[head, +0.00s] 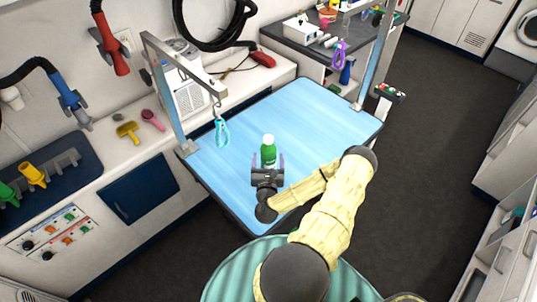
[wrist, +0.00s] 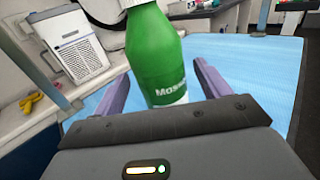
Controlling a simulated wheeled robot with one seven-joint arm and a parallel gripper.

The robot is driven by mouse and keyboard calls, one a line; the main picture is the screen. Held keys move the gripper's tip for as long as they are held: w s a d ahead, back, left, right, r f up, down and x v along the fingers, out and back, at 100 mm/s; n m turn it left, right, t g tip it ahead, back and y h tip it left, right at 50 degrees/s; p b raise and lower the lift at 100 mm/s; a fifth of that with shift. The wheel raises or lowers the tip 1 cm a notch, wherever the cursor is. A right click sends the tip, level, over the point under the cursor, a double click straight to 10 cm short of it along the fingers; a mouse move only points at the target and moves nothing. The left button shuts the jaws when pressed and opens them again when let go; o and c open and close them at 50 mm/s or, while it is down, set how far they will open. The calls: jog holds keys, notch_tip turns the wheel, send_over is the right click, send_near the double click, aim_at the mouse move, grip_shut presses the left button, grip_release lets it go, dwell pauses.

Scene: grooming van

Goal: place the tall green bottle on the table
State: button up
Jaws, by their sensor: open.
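The tall green bottle (head: 268,152) with a white cap stands upright on the blue-topped table (head: 310,110). It also shows large in the wrist view (wrist: 156,55), where its cap is cut off by the top edge. My gripper (head: 268,163) is open at the near side of the bottle. In the wrist view its two purple fingers (wrist: 160,88) stand on either side of the bottle, with a gap visible on each side. The lower part of the bottle is partly hidden behind my gripper in the head view.
A metal grooming arm with a teal loop (head: 222,133) hangs over the table's left side. A white counter with a yellow brush (head: 128,131) and a pink brush (head: 152,119) lies left. A dark-topped counter (head: 290,44) stands behind. Most of the tabletop is clear.

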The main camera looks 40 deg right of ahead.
jog(key=b+v, duration=0.1)
jog(key=v, duration=0.7)
jog(key=shift+b, duration=0.3)
jog(key=shift+a, duration=0.1)
jog(key=w+a+n+g+y, duration=0.2)
jog(key=w+a+n+y, duration=0.35)
jog(key=n, duration=0.85)
jog(key=w+a+n+g+y, duration=0.2)
jog(key=a+n+y, duration=0.6)
jog(key=n, duration=0.6)
jog(key=s+a+r+n+g+h, duration=0.1)
jog(key=s+a+r+n+g, duration=0.2)
jog(key=s+r+n, duration=0.3)
jog(key=s+a+r+n+g+h, duration=0.1)
jog(key=s+a+r+n+g, duration=0.3)
jog(key=r+n, duration=0.6)
jog(key=s+v, duration=0.1)
jog(key=v, duration=0.4)
jog(key=shift+a, duration=0.15)
